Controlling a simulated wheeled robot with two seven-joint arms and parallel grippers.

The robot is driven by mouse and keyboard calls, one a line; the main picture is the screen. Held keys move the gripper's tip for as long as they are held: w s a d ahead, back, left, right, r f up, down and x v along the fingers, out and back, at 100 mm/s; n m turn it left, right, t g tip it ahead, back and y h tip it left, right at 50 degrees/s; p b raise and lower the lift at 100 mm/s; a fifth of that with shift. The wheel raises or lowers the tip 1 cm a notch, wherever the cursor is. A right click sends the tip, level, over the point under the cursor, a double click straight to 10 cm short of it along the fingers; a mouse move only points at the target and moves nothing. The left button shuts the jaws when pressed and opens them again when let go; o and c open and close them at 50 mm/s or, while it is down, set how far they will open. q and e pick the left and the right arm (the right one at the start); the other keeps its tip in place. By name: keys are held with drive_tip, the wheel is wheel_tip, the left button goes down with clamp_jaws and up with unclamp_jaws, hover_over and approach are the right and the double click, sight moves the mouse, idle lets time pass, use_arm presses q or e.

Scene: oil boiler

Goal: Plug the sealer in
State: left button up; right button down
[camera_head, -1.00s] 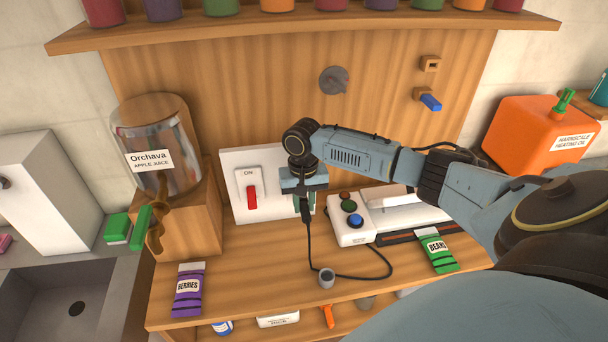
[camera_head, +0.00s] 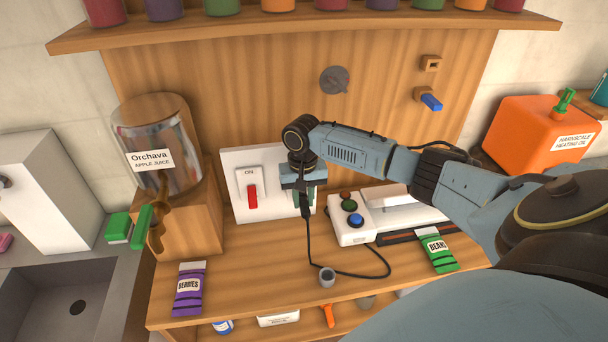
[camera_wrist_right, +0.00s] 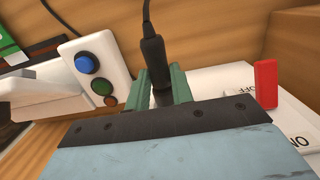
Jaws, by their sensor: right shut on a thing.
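The sealer (camera_head: 352,221) is a white device with red, green and blue buttons, standing on the wooden counter; it also shows in the right wrist view (camera_wrist_right: 95,72). Its black cord (camera_head: 313,250) runs over the counter up to the black plug (camera_wrist_right: 153,55). My right gripper (camera_head: 305,200) is shut on the plug, with its green fingers (camera_wrist_right: 160,88) on both sides of it. It is at the right part of the white wall panel (camera_head: 230,165), which has a red switch (camera_head: 252,197). The gripper hides any socket there, so I cannot tell whether the plug touches one. My left gripper is not in view.
An apple juice dispenser (camera_head: 160,150) on a wooden block stands left of the panel. A purple berries packet (camera_head: 188,290) and a green beans packet (camera_head: 438,254) lie near the counter's front. An orange oil can (camera_head: 535,130) is at right.

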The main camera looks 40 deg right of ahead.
drive_tip(key=shift+w+d+b, duration=0.3)
drive_tip(key=shift+w, duration=0.2)
drive_tip(key=shift+w+d+b, duration=0.25)
drive_tip(key=shift+w+d, duration=0.05)
drive_tip(key=shift+w, duration=0.2)
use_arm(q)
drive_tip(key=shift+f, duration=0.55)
use_arm(e)
drive_tip(key=c, duration=1.1)
unclamp_jaws()
drive_tip(key=shift+c, duration=0.2)
drive_tip(key=shift+r, duration=0.1)
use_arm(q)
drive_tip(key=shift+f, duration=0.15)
use_arm(e)
wheel_tip(320, 180, up, 13)
drive_tip(key=shift+w+d, duration=0.2)
drive_tip(key=shift+w, duration=0.15)
drive_tip(key=shift+r, duration=0.1)
